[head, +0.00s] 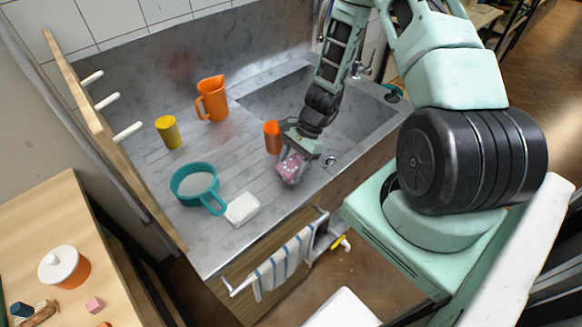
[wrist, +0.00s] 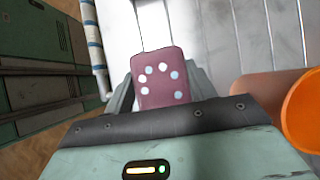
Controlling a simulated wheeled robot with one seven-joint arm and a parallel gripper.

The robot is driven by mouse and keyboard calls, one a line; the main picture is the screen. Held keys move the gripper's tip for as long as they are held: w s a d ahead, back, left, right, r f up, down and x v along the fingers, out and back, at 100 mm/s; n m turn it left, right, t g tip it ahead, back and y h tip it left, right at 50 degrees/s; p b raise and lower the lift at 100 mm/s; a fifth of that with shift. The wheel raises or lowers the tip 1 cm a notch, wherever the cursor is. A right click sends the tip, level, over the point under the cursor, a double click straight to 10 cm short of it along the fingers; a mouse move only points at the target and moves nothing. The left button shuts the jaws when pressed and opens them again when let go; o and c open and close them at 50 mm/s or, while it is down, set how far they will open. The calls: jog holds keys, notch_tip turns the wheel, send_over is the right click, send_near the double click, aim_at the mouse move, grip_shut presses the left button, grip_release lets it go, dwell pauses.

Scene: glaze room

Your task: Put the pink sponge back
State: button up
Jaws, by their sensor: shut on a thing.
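The pink sponge, a dusky pink block with pale dots (head: 291,164), is between the fingers of my gripper (head: 290,172). In the wrist view the sponge (wrist: 162,78) stands out beyond the gripper (wrist: 163,92), with a finger on each side. The gripper is shut on it. In the head view it is over the front part of the sink unit, near the right end of the ribbed drainboard (head: 160,225). I cannot tell whether the sponge touches the surface below.
An orange cup (head: 272,137) stands close beside my gripper. A teal pan (head: 193,184), a white block (head: 242,208), a yellow cup (head: 169,132) and an orange jug (head: 213,99) are on the drainboard. A striped towel (head: 284,264) hangs in front. A small pink block (head: 94,305) lies on the wooden table.

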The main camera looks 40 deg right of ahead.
jog(key=shift+f, duration=0.85)
jog(key=shift+f, duration=0.2)
jog(key=o, duration=1)
jog(key=shift+r, duration=0.1)
